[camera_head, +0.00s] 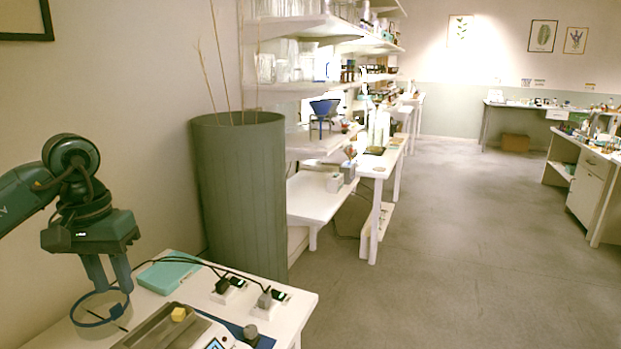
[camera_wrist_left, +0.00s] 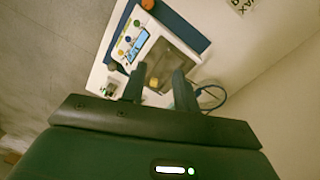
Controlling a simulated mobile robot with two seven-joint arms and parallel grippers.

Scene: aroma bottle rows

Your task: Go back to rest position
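My left gripper (camera_head: 108,288) hangs with its fingers pointing down over the left end of the white table (camera_head: 308,302) at the lower left. Its two fingers are apart with nothing visible between them. In the left wrist view the left gripper (camera_wrist_left: 158,90) also shows spread fingers, with a device on the table beyond them. A blue ring (camera_head: 76,322) lies below or just behind the fingertips; I cannot tell whether they touch it. My right gripper is in neither view.
The table holds a teal box (camera_head: 168,274), black plugs in sockets, a device with a metal tray (camera_head: 150,328) and a yellow block (camera_head: 178,314). A tall green planter (camera_head: 240,190) stands behind it. Shelves (camera_head: 290,87) line the wall beyond.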

